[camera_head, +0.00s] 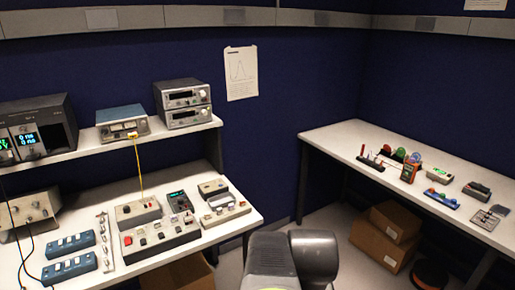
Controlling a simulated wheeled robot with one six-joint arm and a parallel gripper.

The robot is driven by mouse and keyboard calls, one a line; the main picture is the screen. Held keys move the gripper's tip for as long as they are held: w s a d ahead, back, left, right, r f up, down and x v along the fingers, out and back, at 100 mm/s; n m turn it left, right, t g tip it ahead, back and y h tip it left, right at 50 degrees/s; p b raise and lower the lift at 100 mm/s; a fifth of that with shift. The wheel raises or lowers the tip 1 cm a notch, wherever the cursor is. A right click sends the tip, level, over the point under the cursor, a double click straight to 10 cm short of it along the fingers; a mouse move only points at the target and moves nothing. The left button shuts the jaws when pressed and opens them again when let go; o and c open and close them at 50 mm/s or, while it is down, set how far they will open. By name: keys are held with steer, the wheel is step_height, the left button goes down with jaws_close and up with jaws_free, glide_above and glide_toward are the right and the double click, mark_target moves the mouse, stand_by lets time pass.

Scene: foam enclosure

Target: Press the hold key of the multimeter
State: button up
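An orange handheld meter (409,168) stands upright on the right bench and looks like a multimeter. A dark handheld unit with a small lit teal display (180,202) lies on the left bench and could also be a multimeter. I cannot tell for certain which one is the task's multimeter. The hold key is too small to make out on either. My gripper's fingers are not in view.
The left bench (236,238) holds button boxes, blue switch units and a shelf of instruments. The right bench (345,133) carries coloured spools, a blue device and small boxes. Cardboard boxes (384,245) sit under it. Open floor lies between the benches.

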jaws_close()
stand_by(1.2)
